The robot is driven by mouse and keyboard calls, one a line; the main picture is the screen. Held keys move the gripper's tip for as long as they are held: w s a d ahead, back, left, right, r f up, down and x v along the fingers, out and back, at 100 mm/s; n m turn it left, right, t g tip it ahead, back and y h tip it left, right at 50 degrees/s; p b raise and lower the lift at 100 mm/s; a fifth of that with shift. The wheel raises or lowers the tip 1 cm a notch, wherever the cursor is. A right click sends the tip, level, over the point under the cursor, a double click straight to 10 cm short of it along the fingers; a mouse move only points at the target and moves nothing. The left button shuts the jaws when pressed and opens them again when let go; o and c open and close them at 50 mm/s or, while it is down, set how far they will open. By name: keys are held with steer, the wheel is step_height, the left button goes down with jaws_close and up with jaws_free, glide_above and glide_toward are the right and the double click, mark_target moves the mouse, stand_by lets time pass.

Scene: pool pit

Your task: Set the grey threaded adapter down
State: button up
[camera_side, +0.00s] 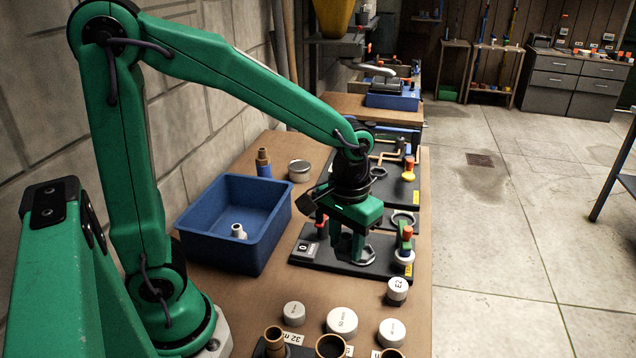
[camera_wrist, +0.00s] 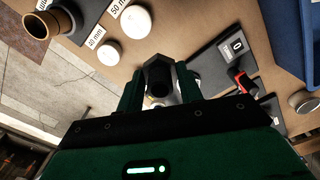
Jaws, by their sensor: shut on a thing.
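My gripper (camera_side: 347,250) points down over the front black board (camera_side: 325,262). In the wrist view my gripper (camera_wrist: 160,82) is shut on the grey threaded adapter (camera_wrist: 158,66), which shows a hexagonal rim and a dark bore between the two fingers. In the side view the fingers mostly hide the adapter. A grey ring-shaped part (camera_side: 368,257) sits at the board, just right of the fingertips. I cannot tell whether the adapter touches the board.
A blue bin (camera_side: 213,252) with a pale fitting (camera_side: 238,231) inside stands left of the board. White caps (camera_side: 342,320) lie in front, near brown pipe sockets (camera_side: 331,345). Brown bench top (camera_side: 255,295) is bare between bin and caps.

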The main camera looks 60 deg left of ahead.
steer(key=w+a+r+m, duration=0.1)
steer(key=w+a, duration=0.1)
steer(key=w, duration=0.1)
steer(key=w+a+r+m, duration=0.1)
steer(key=w+r, duration=0.1)
steer(key=w, duration=0.1)
steer(key=w+a+r+m, duration=0.1)
steer(key=w+a, duration=0.1)
steer(key=w, duration=0.1)
steer(key=shift+a+r, duration=0.15)
steer(key=shift+a, duration=0.15)
steer(key=shift+c, duration=0.5)
steer(key=shift+w, duration=0.15)
steer(key=w+a+f+n, duration=0.3)
steer(key=w+a+f, duration=0.1)
steer(key=w, duration=0.6)
steer(key=shift+f, duration=0.85)
steer(key=shift+a, duration=0.15)
steer(key=w+a+f, duration=0.1)
steer(key=a+f, duration=0.1)
steer(key=a, duration=0.1)
steer(key=w+a+f, duration=0.1)
steer(key=a+f, duration=0.1)
steer(key=a, duration=0.2)
steer(key=w+a+f, duration=0.1)
steer(key=a+f, duration=0.2)
steer(key=a, duration=0.1)
steer(key=shift+a, duration=0.1)
steer(key=shift+f, duration=2)
steer(key=shift+f, duration=0.6)
